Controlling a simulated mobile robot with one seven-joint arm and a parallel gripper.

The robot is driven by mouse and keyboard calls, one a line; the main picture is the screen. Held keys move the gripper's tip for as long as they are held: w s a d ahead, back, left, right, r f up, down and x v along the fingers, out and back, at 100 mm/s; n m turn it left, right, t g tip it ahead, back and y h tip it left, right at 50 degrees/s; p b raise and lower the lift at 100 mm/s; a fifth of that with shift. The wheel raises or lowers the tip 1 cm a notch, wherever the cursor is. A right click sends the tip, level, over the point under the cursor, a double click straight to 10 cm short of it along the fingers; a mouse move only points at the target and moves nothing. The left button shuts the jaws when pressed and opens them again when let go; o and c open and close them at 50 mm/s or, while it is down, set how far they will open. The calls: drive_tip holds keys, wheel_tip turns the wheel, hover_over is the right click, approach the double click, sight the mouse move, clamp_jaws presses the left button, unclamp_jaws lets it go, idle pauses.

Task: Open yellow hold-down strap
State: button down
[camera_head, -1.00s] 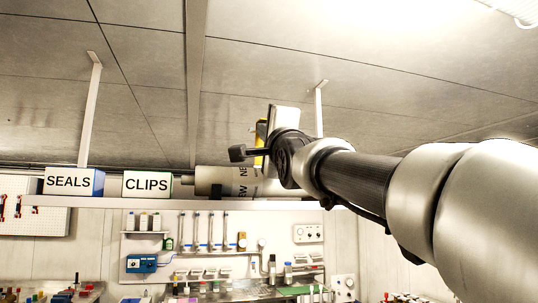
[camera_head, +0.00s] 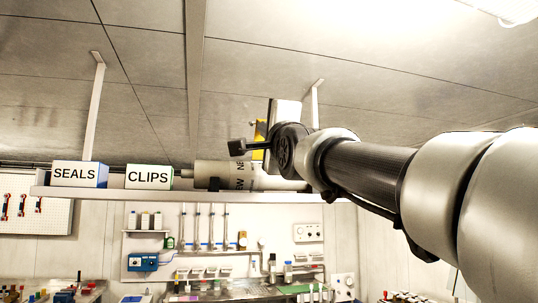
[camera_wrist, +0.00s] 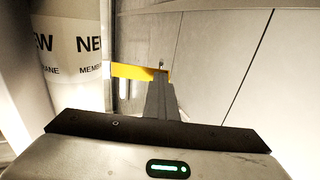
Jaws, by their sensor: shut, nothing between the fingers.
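The yellow hold-down strap (camera_wrist: 135,71) shows in the wrist view as a short flat band beside a white cylinder (camera_wrist: 75,55) marked NEW MEMBRANE. My gripper (camera_wrist: 162,76) has its dark fingers together, with their tips at the right end of the yellow band. I cannot tell whether they touch it. In the head view a small yellow piece (camera_head: 259,132) shows beside my wrist. The cylinder (camera_head: 218,173) lies on the overhead shelf there, and my arm hides its right part.
The shelf (camera_head: 130,195) also holds a SEALS box (camera_head: 76,174) and a CLIPS box (camera_head: 148,177) left of the cylinder. Hangers (camera_head: 94,110) run up to the ceiling. A workbench with tools stands below. Open space lies left of my wrist under the ceiling.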

drive_tip(key=s+d+r+b, duration=0.1)
drive_tip(key=s+d+b, duration=0.15)
drive_tip(key=s, duration=0.85)
drive_tip(key=w+d+f+n+g+h+p, duration=0.1)
drive_tip(key=w+d+f+n+g+h, duration=0.15)
drive_tip(key=f, duration=0.95)
drive_tip(key=s+d+f+n+g, duration=0.2)
drive_tip(key=f+g, duration=0.1)
drive_tip(key=f, duration=0.7)
drive_tip(key=s+d+f+n+g+h+p, duration=0.1)
drive_tip(key=s+d+f+n+g, duration=0.1)
drive_tip(key=f, duration=0.8)
drive_tip(key=s+d+f+n+g+h+p, duration=0.1)
drive_tip(key=s+d+f+n+g, duration=0.2)
drive_tip(key=f, duration=0.7)
drive_tip(key=shift+s+f+n+g, duration=0.15)
drive_tip(key=shift+s+n+g, duration=0.3)
drive_tip(key=shift+s+n, duration=0.1)
drive_tip(key=c, duration=2.2)
unclamp_jaws()
drive_tip(key=s+d+f+n+g+h, duration=0.1)
drive_tip(key=s+d+f+n+g, duration=0.2)
drive_tip(key=s+f, duration=0.8)
wheel_tip(320, 180, down, 4)
drive_tip(key=shift+s+r+n+g+h+p, duration=0.2)
drive_tip(key=shift+s+n+g+h+p, duration=0.15)
drive_tip(key=shift+n+g, duration=0.45)
drive_tip(key=shift+w+d, duration=0.1)
drive_tip(key=shift+d+m, duration=0.1)
drive_tip(key=shift+m, duration=0.2)
